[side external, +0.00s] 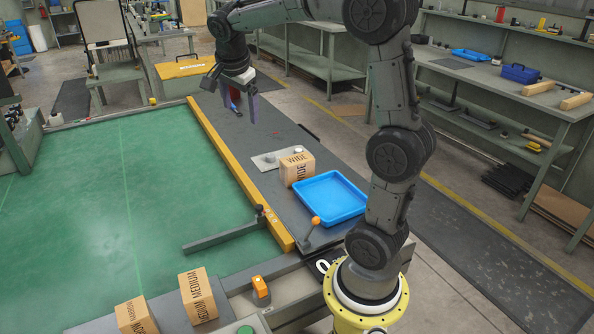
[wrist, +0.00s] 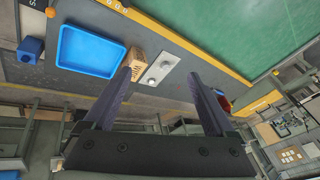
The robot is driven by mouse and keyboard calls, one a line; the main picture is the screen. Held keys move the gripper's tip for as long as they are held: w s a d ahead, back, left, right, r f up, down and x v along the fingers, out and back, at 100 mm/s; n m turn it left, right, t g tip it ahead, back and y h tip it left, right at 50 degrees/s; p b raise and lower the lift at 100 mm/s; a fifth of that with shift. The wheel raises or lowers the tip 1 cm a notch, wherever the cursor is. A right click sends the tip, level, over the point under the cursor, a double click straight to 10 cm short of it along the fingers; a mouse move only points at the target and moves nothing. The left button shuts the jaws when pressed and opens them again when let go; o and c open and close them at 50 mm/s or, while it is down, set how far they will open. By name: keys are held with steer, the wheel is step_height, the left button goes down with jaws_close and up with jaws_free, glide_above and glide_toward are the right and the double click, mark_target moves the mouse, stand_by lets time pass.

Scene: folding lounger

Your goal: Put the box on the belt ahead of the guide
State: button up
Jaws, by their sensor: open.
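A cardboard box marked WIDE (side external: 297,168) stands on the dark grey bench, beside the blue tray; it also shows in the wrist view (wrist: 138,62), partly behind a finger. The green belt (side external: 130,185) fills the left of the side view and the top right of the wrist view (wrist: 240,30). A grey bar that looks like the guide (side external: 222,238) reaches over the belt's near part from the yellow rail. My gripper (side external: 243,108) is open and empty, above the bench's far part, apart from the box. Its fingers (wrist: 158,76) point down.
The blue tray (side external: 330,198) looks empty. A light grey plate (side external: 272,159) lies by the box. The yellow rail (side external: 235,165) separates bench and belt. An orange-knobbed lever (side external: 315,221) stands near the tray. Two MEDIUM boxes (side external: 198,295) (side external: 136,316) stand at the front left.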

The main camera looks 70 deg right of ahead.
steer(key=d+f+m+g, duration=0.35)
steer(key=d+f, duration=0.55)
steer(key=d, duration=0.4)
steer(key=m+g+y, duration=0.1)
steer(key=m+g, duration=0.1)
glide_toward(300, 169)
steer(key=shift+w+d+r+t, duration=0.15)
steer(key=shift+w+d+r, duration=0.25)
steer(key=shift+d, duration=0.2)
steer(key=shift+w+d+r+t, duration=0.1)
steer(key=shift+w+d+r, duration=0.3)
steer(key=shift+d, duration=0.25)
steer(key=shift+s+d+f, duration=0.2)
steer(key=shift+f, duration=0.05)
steer(key=x, duration=1.2)
steer(key=shift+s+a+f, duration=0.1)
steer(key=shift+f, duration=0.35)
steer(key=shift+f, duration=0.2)
jaws_close()
